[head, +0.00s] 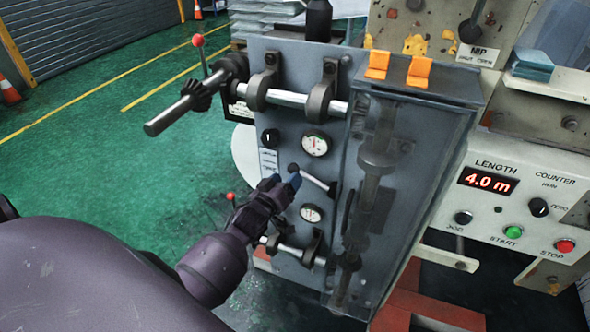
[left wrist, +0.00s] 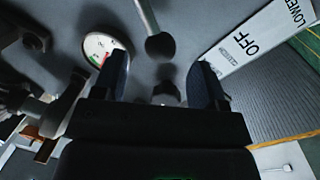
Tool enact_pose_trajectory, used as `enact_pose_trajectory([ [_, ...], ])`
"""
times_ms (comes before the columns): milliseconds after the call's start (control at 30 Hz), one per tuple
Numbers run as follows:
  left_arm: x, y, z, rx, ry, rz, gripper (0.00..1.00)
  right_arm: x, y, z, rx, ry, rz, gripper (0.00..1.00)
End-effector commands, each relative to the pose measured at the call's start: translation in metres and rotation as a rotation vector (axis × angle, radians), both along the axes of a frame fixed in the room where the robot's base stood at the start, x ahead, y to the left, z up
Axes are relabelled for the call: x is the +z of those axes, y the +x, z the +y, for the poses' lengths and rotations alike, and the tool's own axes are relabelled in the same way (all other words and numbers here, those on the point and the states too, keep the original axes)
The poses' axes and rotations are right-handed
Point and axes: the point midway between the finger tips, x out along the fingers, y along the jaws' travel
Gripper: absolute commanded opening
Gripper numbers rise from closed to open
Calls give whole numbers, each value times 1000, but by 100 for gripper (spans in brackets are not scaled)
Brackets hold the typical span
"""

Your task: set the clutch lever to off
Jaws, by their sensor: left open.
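The lever (head: 315,178) on the grey machine panel is a pale rod with a dark ball end, slanting down to the right in the head view. In the left wrist view its dark ball (left wrist: 160,46) shows just ahead of the gap between my fingers, with the rod running up out of the picture. A white label plate (head: 268,162) is on the panel left of the lever; its word OFF is readable in the left wrist view (left wrist: 247,42). My left gripper (head: 283,182) is open beside the ball end, apparently holding nothing. My right gripper is out of view.
An upper gauge (head: 315,145) and a lower gauge (head: 311,213) flank the lever. A dark selector knob (head: 270,138) is above the label plate. A clear-covered housing (head: 400,190) stands right of the lever. A shaft (head: 180,112) juts out at upper left. Green floor lies left.

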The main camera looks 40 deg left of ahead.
Motion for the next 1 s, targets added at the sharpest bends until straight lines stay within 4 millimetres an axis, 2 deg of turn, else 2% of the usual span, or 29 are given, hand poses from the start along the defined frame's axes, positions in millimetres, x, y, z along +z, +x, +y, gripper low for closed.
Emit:
enact_pose_trajectory([
  [100,0,20,2,0,1,0,66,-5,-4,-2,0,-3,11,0],
  [300,-1,44,5,0,1,0,66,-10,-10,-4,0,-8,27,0],
  [500,0,54,6,0,1,0,66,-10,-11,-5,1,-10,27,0],
  [767,0,55,6,0,1,0,66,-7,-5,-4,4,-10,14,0],
  [833,0,55,6,0,1,0,59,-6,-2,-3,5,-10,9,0],
  [1000,0,55,6,0,1,0,33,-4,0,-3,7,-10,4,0],
])
